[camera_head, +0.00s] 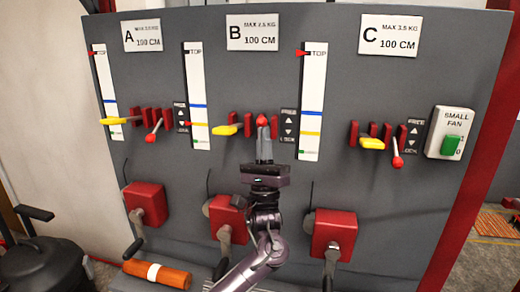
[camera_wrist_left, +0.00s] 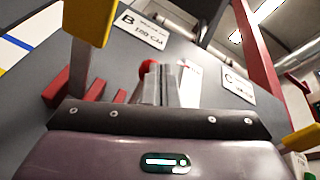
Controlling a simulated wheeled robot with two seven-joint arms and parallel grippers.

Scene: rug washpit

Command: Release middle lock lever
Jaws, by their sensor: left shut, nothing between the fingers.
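The middle lock lever under sign B shows as a red knob (camera_head: 262,121) at the tips of my left gripper (camera_head: 264,142). My left gripper is shut with its fingers together and empty, pointing up. The fingertips are just below the knob; I cannot tell if they touch. The lever's shaft is hidden behind the fingers. In the left wrist view the red knob (camera_wrist_left: 147,68) peeks out beside the shut fingers (camera_wrist_left: 162,85). The knob sits near the middle of the FREE/LOCK plate (camera_head: 288,124), higher relative to its plate than the knobs under A and C.
Lock levers under A (camera_head: 151,138) and C (camera_head: 397,162) point down. Yellow levers (camera_head: 226,130) stand beside red guard bars. Red winch boxes (camera_head: 334,233) with cranks project below. A green fan switch (camera_head: 450,146) is at right. An orange handle (camera_head: 156,274) lies low left.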

